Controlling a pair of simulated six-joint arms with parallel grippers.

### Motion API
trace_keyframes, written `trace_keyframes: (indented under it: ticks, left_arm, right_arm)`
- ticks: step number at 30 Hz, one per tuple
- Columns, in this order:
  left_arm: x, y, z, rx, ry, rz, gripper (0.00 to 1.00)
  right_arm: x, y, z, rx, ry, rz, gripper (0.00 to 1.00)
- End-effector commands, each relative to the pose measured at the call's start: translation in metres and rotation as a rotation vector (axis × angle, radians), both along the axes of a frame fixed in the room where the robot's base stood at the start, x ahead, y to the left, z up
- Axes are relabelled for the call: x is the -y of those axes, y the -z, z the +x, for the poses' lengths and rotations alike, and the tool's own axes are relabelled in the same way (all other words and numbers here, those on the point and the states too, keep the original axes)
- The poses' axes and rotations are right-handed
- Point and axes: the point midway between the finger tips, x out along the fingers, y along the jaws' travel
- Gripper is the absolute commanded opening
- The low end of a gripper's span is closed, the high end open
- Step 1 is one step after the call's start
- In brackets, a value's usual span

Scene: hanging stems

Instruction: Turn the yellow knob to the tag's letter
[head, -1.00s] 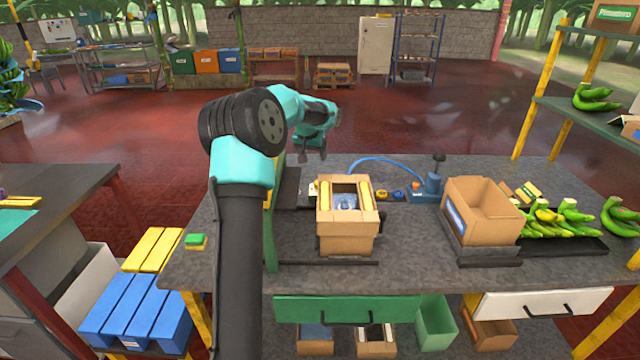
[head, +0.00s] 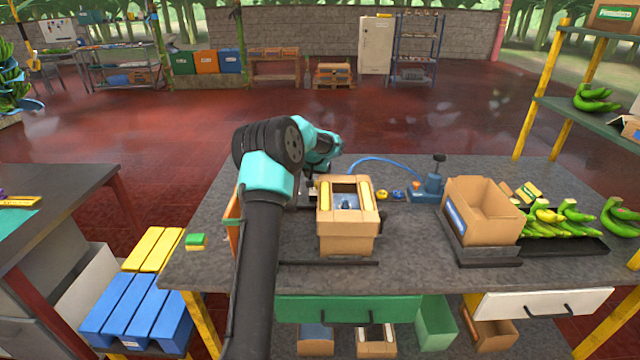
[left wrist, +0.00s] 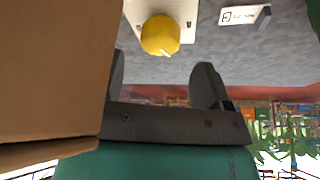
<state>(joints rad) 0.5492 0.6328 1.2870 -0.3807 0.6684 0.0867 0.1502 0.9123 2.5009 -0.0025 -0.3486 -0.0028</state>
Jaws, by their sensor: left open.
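The yellow knob (left wrist: 160,35) sits on a white plate (left wrist: 183,10) in the left wrist view, with a small pale mark on its edge. A white tag (left wrist: 244,15) with dark print lies to its right; I cannot read its letter for sure. My left gripper (left wrist: 161,82) is open and empty, its two dark fingers apart and pointing toward the knob, which appears beyond the fingertips and between their lines. In the head view, my left arm reaches beside the cardboard box, and its fingers and the knob are mostly hidden there. My right gripper is not in view.
An open-topped cardboard box (head: 347,238) stands close to my left gripper and fills the left of the wrist view (left wrist: 55,75). A blue pump-like device (head: 431,187) with a hose is to the right. A larger box (head: 483,227) and green bananas (head: 560,218) are further right.

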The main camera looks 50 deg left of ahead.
Motion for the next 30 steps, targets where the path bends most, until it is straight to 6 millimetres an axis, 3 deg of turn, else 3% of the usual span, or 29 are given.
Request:
trace_keyframes:
  ticks: [3,9,21,30]
  left_arm:
    - [-0.003,0.02,0.007,-0.002,0.0,-0.001,0.73]
    - [-0.007,0.04,0.015,-0.001,0.0,0.0,0.73]
    - [-0.008,0.046,0.017,0.0,0.0,0.0,0.72]
    - [-0.008,0.045,0.017,0.0,0.0,0.0,0.43]
  right_arm:
    - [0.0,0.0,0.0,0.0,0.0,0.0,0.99]
    - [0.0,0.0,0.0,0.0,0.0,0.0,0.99]
    - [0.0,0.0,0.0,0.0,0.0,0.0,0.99]
    - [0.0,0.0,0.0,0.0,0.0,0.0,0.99]
